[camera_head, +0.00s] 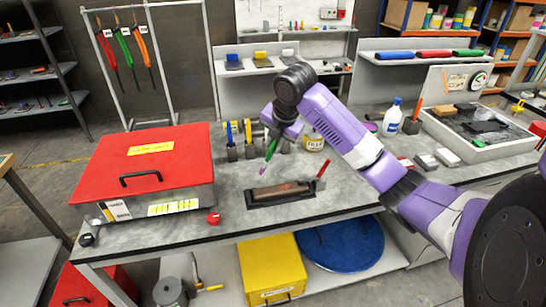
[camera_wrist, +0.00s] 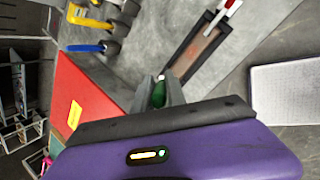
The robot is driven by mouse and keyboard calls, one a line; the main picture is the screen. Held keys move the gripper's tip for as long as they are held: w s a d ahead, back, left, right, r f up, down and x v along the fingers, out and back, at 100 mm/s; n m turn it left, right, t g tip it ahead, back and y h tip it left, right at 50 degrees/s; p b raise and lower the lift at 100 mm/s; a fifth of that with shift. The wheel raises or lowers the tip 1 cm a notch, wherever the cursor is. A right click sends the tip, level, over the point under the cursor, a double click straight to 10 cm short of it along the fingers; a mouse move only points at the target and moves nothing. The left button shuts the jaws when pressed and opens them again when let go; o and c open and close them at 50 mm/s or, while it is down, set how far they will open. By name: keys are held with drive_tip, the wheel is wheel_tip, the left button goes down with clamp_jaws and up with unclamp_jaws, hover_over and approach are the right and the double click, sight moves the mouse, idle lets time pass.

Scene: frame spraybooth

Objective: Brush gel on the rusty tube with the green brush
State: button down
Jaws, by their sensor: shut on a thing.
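The green brush (camera_head: 271,150) is in my gripper (camera_head: 276,138), pointing down and slightly left, with a pinkish-purple tip. My gripper is shut on its handle. In the wrist view the green handle (camera_wrist: 159,94) shows between the fingers (camera_wrist: 160,92). The rusty tube (camera_head: 282,191) lies in a dark tray (camera_head: 252,202) on the bench. The brush tip is above and behind the tube, apart from it. The tube also shows in the wrist view (camera_wrist: 202,46). A pot with a yellow label (camera_head: 314,143), contents not clear, stands behind the gripper to the right.
A red-handled tool (camera_head: 322,169) leans at the tray's right end. Holders with blue (camera_head: 230,136) and yellow (camera_head: 248,132) tools stand left of the gripper. A red-lidded box (camera_head: 150,163) fills the left bench. A white bottle (camera_head: 392,117) and a parts tray (camera_head: 450,140) stand right.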

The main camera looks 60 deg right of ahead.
drive_tip(key=shift+s+r+g+h+b, duration=0.6)
drive_tip(key=shift+s+r+h+b, duration=0.85)
drive_tip(key=shift+r, duration=0.75)
drive_tip(key=shift+h, duration=0.25)
drive_tip(key=f+b, duration=0.3)
drive_tip(key=f, duration=0.2)
drive_tip(key=shift+s+b, duration=0.2)
drive_tip(key=shift+b, duration=0.1)
